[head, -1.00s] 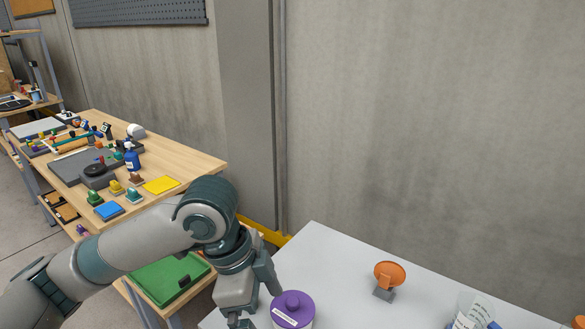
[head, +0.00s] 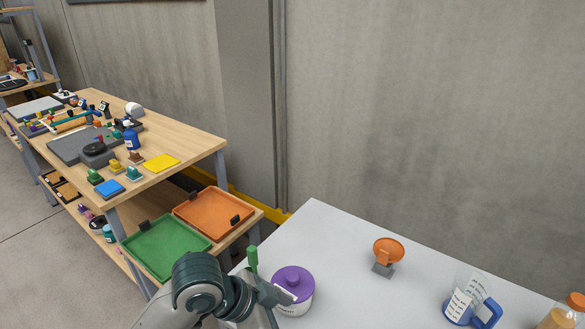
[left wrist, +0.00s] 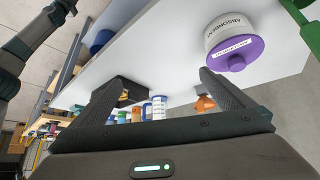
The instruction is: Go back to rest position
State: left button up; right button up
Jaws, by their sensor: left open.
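My left gripper (left wrist: 157,78) shows in the left wrist view with its two dark fingers spread wide and nothing between them. In the head view my left arm comes in at the bottom, folded low by the near left corner of the white table, beside a white tub with a purple lid (head: 293,283). The tub also shows in the left wrist view (left wrist: 235,45), beyond the fingers and apart from them. An orange disc on a grey base (head: 387,256) stands on the white table (head: 330,235). My right gripper is not in view.
A green-handled thing (head: 252,258) stands left of the tub, partly hidden by my arm. A beaker with a blue handle (head: 470,300) and an orange-capped bottle (head: 565,312) are at right. A wooden workbench (head: 190,150) holds several items above green (head: 165,248) and orange (head: 213,213) trays.

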pick_arm(q)
jog(key=s+a+f+n+t+y, duration=0.1)
jog(key=s+a+f+n+y, duration=0.4)
jog(key=s+a+f, duration=0.5)
jog(key=s+a+f+n+y, duration=0.2)
jog(key=s+a+f+n, duration=0.55)
jog(key=a+f, duration=0.4)
notch_tip(320, 180, down, 29)
jog(key=s+a+m+b, duration=0.1)
jog(key=s+b, duration=0.1)
jog(key=s+a+f+g+b, duration=0.2)
jog(key=s+a+f, duration=0.1)
jog(key=s+f, duration=1.5)
jog(key=shift+f, duration=0.75)
jog(key=shift+w+m, duration=0.1)
jog(key=shift+m, duration=0.15)
